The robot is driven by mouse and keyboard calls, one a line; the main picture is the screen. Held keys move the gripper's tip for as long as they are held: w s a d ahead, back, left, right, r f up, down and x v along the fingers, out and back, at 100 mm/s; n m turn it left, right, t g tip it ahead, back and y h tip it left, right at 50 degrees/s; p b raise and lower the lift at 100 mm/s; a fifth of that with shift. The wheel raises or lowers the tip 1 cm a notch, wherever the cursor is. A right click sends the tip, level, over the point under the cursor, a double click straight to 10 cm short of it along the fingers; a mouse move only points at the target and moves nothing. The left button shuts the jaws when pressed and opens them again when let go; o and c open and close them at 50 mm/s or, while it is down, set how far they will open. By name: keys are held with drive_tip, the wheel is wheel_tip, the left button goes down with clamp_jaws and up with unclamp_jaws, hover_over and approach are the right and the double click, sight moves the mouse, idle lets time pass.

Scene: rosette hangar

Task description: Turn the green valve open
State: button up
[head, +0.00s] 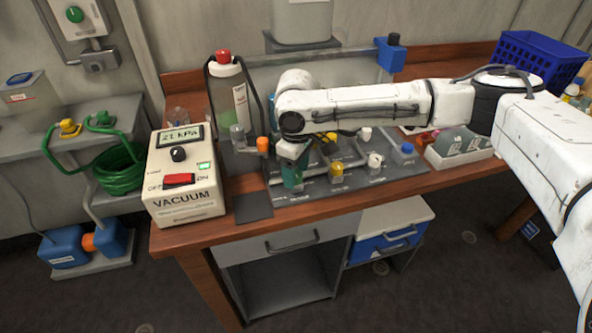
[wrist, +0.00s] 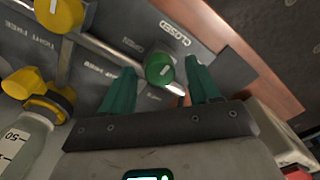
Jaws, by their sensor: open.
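My gripper (wrist: 160,73) is open, with one teal finger on each side of the knob and gaps visible to both. I cannot tell how deep the fingers reach. In the head view my gripper (head: 292,178) points down at the panel's front left part. There the green valve is hidden or cannot be told from the teal fingers.
The panel (head: 400,178) carries other knobs: yellow (head: 336,170), white (head: 375,160) and blue (head: 407,149). A vacuum box (head: 187,205) reading about 21 kPa stands left. A red-capped bottle (head: 228,95) stands behind.

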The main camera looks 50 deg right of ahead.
drive_tip(key=shift+f, duration=0.25)
drive_tip(key=c, duration=1)
drive_tip(key=shift+c, duration=0.2)
